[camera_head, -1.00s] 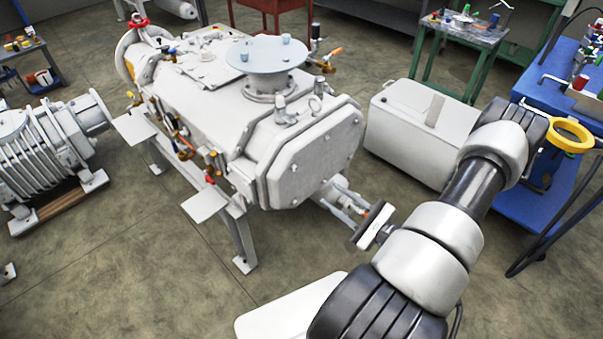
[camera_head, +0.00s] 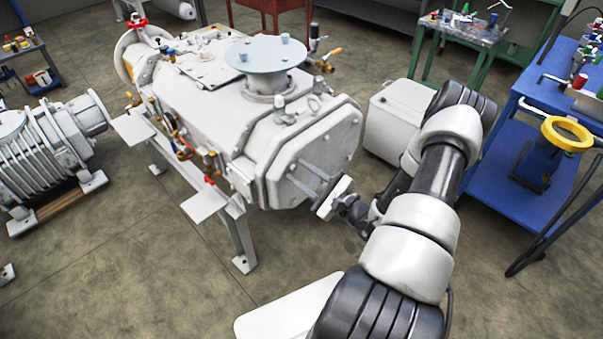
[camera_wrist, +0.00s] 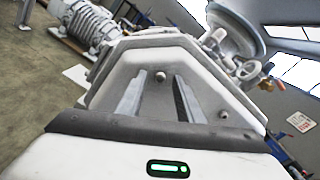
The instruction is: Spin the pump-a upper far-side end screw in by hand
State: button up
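The big pale grey pump (camera_head: 215,110) stands on a frame at the centre of the head view, its eight-sided end plate (camera_head: 325,150) facing my arm. In the wrist view the end plate (camera_wrist: 155,55) fills the middle, with a small screw head (camera_wrist: 160,75) near its upper middle and another screw (camera_wrist: 223,115) lower right. My gripper (camera_wrist: 160,78) is open, its two grey fingers spread and pointing at the plate, with the first screw head showing between the tips. My gripper (camera_head: 297,172) is close to the plate in the head view; contact cannot be told.
A ribbed pump (camera_head: 45,145) stands on the floor at left. A white box (camera_head: 395,120) is behind my arm, and a blue cart (camera_head: 530,165) with a yellow ring (camera_head: 567,133) is at right. The floor in front of the pump is clear.

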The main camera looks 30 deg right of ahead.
grip_shut()
jog(key=shift+m, duration=0.3)
jog(key=m, duration=0.3)
jog(key=m+p, duration=0.1)
jog(key=m, duration=0.7)
jog(key=shift+p, duration=0.3)
jog(key=shift+m, duration=1.6)
